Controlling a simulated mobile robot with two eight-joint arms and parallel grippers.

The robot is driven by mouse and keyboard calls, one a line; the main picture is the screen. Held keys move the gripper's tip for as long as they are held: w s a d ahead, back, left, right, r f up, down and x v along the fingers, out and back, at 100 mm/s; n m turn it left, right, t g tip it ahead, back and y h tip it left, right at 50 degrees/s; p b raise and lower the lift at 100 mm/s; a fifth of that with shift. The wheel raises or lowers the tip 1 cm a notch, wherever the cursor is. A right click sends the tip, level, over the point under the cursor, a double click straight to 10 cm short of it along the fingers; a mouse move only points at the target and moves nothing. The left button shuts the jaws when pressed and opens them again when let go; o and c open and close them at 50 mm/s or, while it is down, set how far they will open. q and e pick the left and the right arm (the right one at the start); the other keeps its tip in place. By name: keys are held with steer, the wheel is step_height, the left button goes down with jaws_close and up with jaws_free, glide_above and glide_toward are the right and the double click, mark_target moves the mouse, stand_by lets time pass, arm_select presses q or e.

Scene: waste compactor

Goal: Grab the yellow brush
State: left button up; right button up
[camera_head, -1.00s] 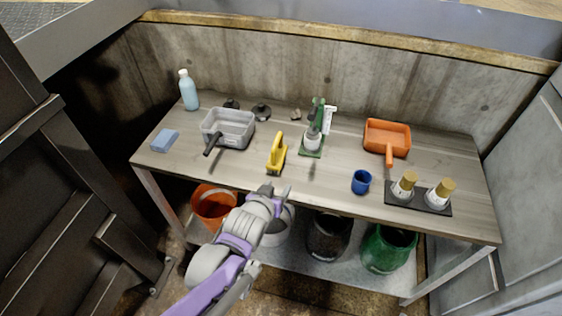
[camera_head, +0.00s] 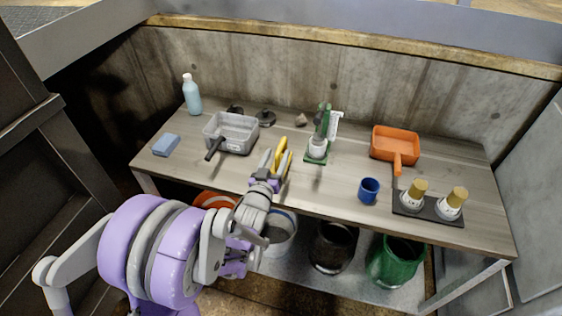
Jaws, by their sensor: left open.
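The yellow brush (camera_head: 281,150) lies on the wooden table, between the grey dustpan and the green stand. My left gripper (camera_head: 274,163) reaches over the table's front edge and is open right at the brush. Its fingers partly hide the brush, and I cannot tell whether they touch it. My right gripper is not in view.
A grey dustpan (camera_head: 231,133) is left of the brush, a green stand (camera_head: 318,146) right of it. A blue cup (camera_head: 369,191), an orange dustpan (camera_head: 396,145) and two capped containers are farther right. A blue sponge (camera_head: 166,145) and bottle (camera_head: 192,97) are left. Buckets stand below.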

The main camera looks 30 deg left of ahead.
mark_target(283, 142)
arm_select(q)
steer(key=x, duration=0.5)
steer(key=shift+r, duration=0.15)
steer(key=shift+s, duration=0.1)
jaws_close()
steer(key=shift+d, duration=0.1)
stand_by(1.0)
